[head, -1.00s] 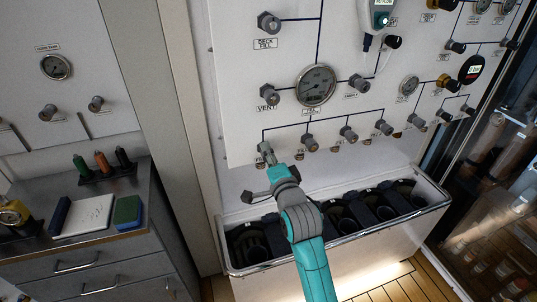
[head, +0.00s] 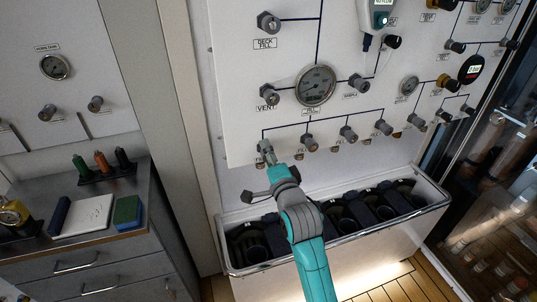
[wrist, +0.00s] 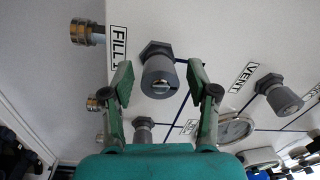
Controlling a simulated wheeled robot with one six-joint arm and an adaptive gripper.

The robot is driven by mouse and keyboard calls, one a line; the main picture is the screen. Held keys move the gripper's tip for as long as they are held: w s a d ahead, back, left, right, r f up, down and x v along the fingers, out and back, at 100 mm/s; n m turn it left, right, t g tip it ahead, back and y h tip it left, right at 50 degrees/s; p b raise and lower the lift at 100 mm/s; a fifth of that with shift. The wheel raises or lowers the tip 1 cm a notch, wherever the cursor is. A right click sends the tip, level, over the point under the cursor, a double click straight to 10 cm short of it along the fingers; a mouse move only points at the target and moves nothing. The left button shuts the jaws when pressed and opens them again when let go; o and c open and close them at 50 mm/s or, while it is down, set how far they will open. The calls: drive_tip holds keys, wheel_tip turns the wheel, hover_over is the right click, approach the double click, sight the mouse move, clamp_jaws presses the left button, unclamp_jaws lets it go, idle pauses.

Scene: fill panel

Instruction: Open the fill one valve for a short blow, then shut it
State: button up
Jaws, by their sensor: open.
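The fill one valve is a grey knob (wrist: 158,78) with a slotted end, beside a label reading FILL and a partly hidden digit (wrist: 118,48) in the wrist view. My gripper (wrist: 166,82) is open, one green finger on each side of the knob. Gaps show between the fingers and the knob, and I see no clear contact. In the head view my gripper (head: 268,154) is at the leftmost valve of the panel's lower row, largely covering that valve and its label.
Another fill valve (head: 309,143) stands to the right in the same row. The vent valve (head: 269,93) and a round gauge (head: 316,85) are above. Below the panel is an open trough (head: 340,236) with dark round holders.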

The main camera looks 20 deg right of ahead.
drive_tip(key=s, duration=1.2)
drive_tip(key=shift+f, duration=0.35)
drive_tip(key=s+f+n+g, duration=0.1)
drive_tip(key=s+f+n, duration=0.3)
drive_tip(key=s+f, duration=0.45)
drive_tip(key=s+f+n+g, duration=0.1)
drive_tip(key=s+f+n, duration=0.2)
drive_tip(key=s+f, duration=0.55)
drive_tip(key=s+r+n+g, duration=0.1)
drive_tip(key=s+n, duration=0.7)
drive_tip(key=s, duration=1.7)
drive_tip(key=shift+a+r+g, duration=0.15)
drive_tip(key=shift+a+g, duration=0.05)
drive_tip(key=shift+g, duration=0.2)
drive_tip(key=shift+w, duration=0.15)
